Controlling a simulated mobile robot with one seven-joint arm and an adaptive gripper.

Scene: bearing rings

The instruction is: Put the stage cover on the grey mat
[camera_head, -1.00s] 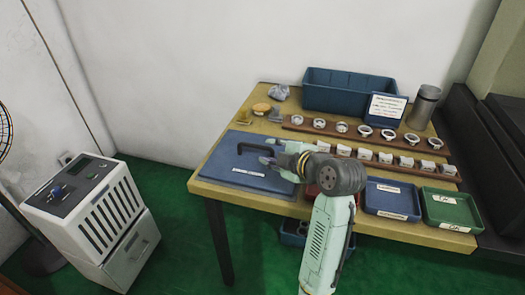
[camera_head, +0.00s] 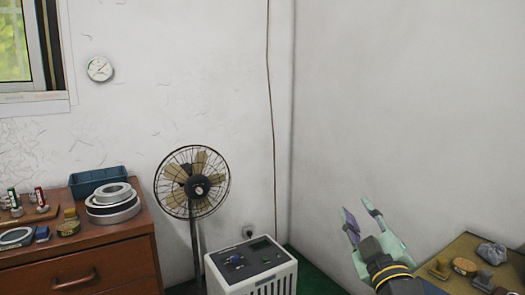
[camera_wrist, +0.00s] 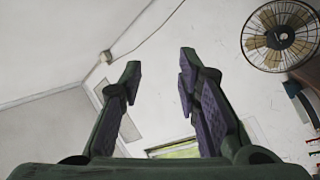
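My gripper (camera_head: 357,214) is raised in front of the white wall, left of the wooden table's corner. Its two fingers stand apart and point up. The wrist view also shows my gripper (camera_wrist: 160,66) open, with nothing between the fingers. I cannot make out the stage cover or the grey mat in either current view. The table area where a blue mat lay earlier is outside the head view.
A brown cabinet (camera_head: 80,268) at left holds stacked metal rings (camera_head: 112,204), a blue bin (camera_head: 97,182) and a round dark-rimmed piece (camera_head: 16,237). A fan (camera_head: 192,182) and white machine (camera_head: 252,268) stand beside it. The wooden table (camera_head: 452,254) carries a grey crumpled cloth (camera_head: 491,253).

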